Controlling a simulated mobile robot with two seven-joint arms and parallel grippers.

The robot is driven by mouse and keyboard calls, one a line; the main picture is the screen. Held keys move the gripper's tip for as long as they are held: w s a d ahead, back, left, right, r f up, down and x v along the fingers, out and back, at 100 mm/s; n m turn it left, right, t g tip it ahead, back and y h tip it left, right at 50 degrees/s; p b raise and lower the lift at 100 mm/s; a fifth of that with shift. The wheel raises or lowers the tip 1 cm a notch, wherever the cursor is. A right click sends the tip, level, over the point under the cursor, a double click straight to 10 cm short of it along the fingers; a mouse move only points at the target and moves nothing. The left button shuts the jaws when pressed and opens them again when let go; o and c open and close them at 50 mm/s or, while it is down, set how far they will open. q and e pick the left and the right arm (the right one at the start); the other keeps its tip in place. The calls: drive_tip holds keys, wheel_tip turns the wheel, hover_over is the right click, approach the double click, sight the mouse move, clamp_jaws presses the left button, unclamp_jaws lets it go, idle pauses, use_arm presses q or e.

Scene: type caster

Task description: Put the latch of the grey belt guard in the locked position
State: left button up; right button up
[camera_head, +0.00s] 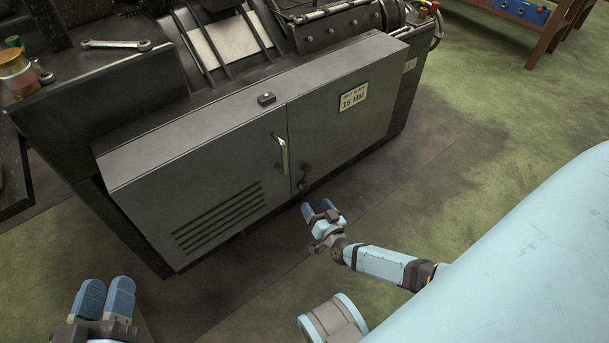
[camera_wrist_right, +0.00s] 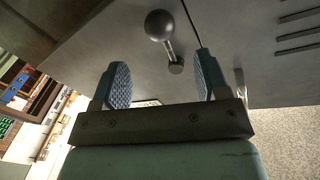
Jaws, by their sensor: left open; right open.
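The grey belt guard (camera_head: 215,150) is a metal cabinet with two front panels and a dark seam between them. A dark ball-ended latch (camera_head: 302,186) sits low on the right panel, close to the seam. Its lever points down from its pivot. In the right wrist view the latch's ball (camera_wrist_right: 160,25) shows close up, upside down, beyond and between the fingertips. My right gripper (camera_head: 319,208) is open and empty, just below and in front of the latch, not visibly touching it. My left gripper (camera_head: 106,288) is open and empty at the bottom left, away from the guard.
A pale metal handle (camera_head: 282,152) is on the left panel beside the seam, above the latch. Vent slots (camera_head: 218,217) are low on the left. A label plate (camera_head: 353,96) is on the right panel. A wrench (camera_head: 116,44) lies on the machine.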

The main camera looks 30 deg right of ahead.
sight(306, 190)
use_arm(q)
drive_tip(key=shift+m+g, duration=0.3)
drive_tip(key=shift+g, duration=0.6)
wheel_tip(306, 190, down, 4)
drive_tip(key=shift+d+b, duration=0.15)
drive_tip(key=shift+b, duration=0.95)
use_arm(e)
drive_tip(key=w, duration=0.5)
drive_tip(key=w+d, duration=0.1)
drive_tip(key=w, duration=0.1)
drive_tip(key=shift+w, duration=0.2)
drive_tip(key=c, duration=1.3)
